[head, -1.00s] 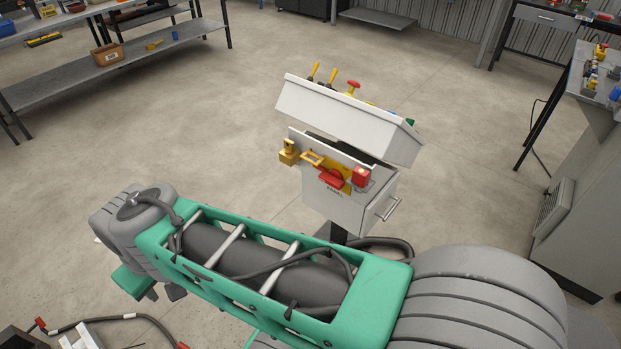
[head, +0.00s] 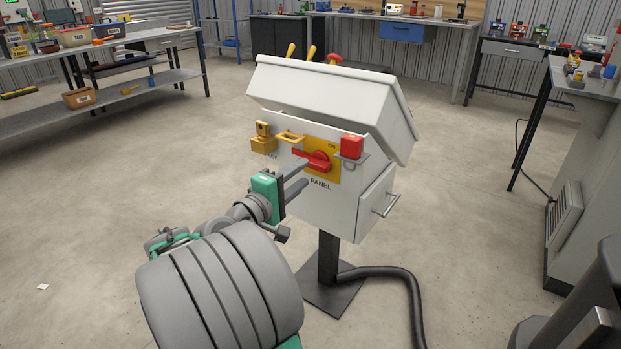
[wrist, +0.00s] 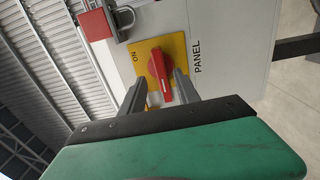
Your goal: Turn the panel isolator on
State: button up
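The panel isolator is a red rotary handle (head: 316,161) on a yellow plate (head: 334,172) on the white console's front, above the word PANEL. The handle lies roughly level, pointing left, away from the ON mark at the plate's upper right. In the wrist view the handle (wrist: 160,74) has a white line near its lower end. My gripper (head: 296,177) is open at the panel. In the wrist view my gripper (wrist: 160,88) has one finger on each side of the handle's lower end. I cannot tell whether either finger touches it.
A red padlock (head: 352,146) hangs just right of the plate; it also shows in the wrist view (wrist: 97,24). A yellow key piece (head: 264,139) and a yellow hasp (head: 290,137) are at the left. The console's slanted lid (head: 325,90) overhangs the panel. A black cable (head: 400,285) lies right.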

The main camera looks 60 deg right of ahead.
aim_at(312, 167)
jog(key=d, duration=0.5)
jog(key=shift+s+b, duration=0.35)
jog(key=shift+c, duration=0.2)
grip_shut()
